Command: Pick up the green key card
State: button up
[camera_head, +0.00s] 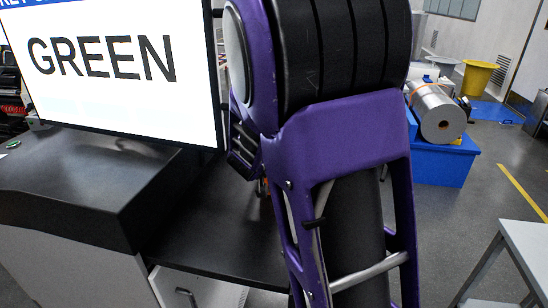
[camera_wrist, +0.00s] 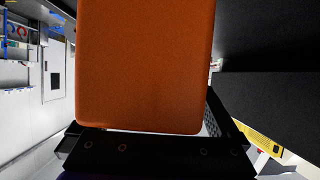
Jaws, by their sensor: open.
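I cannot identify a green key card in either view. A small green spot (camera_head: 13,144) shows at the far left of the head view, on the black desk; it is too small to tell what it is. My gripper (camera_wrist: 150,142) shows as a dark structure along the bottom of the wrist view, its jaws open. An orange rounded slab (camera_wrist: 145,65) fills the middle of that view, very close to the camera; I cannot tell whether it is held or touched. My purple arm hides the gripper in the head view.
A screen (camera_head: 110,95) reading GREEN stands on the black desk (camera_head: 90,180) at left. A lower black worktop (camera_head: 215,235) lies beside it, partly behind my arm. A blue crate (camera_head: 440,168) and yellow bin (camera_head: 480,76) stand at right. A grey table (camera_head: 530,245) is at lower right.

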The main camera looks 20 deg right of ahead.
jog(key=c, duration=1.4)
jog(key=shift+c, duration=0.2)
jog(key=shift+r, duration=0.2)
